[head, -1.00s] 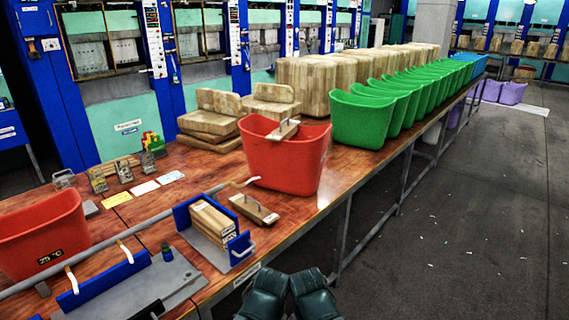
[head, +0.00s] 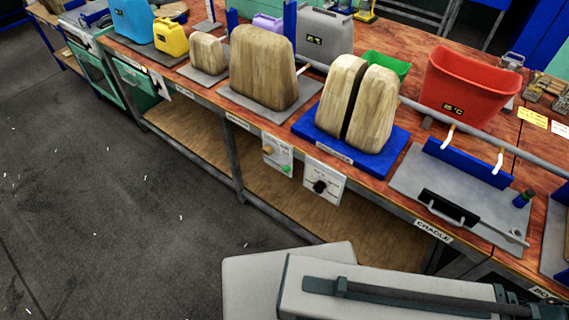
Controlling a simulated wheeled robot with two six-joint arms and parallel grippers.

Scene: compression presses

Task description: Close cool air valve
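No part is readably labelled as the cool air valve. A grey pipe (head: 415,105) runs along the table, with two small white-and-tan handles, one (head: 448,136) left and one (head: 499,161) right, above a grey plate with a blue back rail (head: 465,163). Both stand tilted; I cannot tell whether they are open or shut. Below the table edge hang a white panel with a black knob (head: 320,187) and a panel with an orange knob (head: 268,150) and a green knob (head: 286,169). Neither gripper is in view.
The wooden table carries wooden blocks on a blue base (head: 312,128), a large wooden block (head: 262,68), a red bin (head: 470,85) and a blue jug (head: 132,20). A wooden shelf (head: 330,215) lies below. Open grey floor (head: 100,220) is at left.

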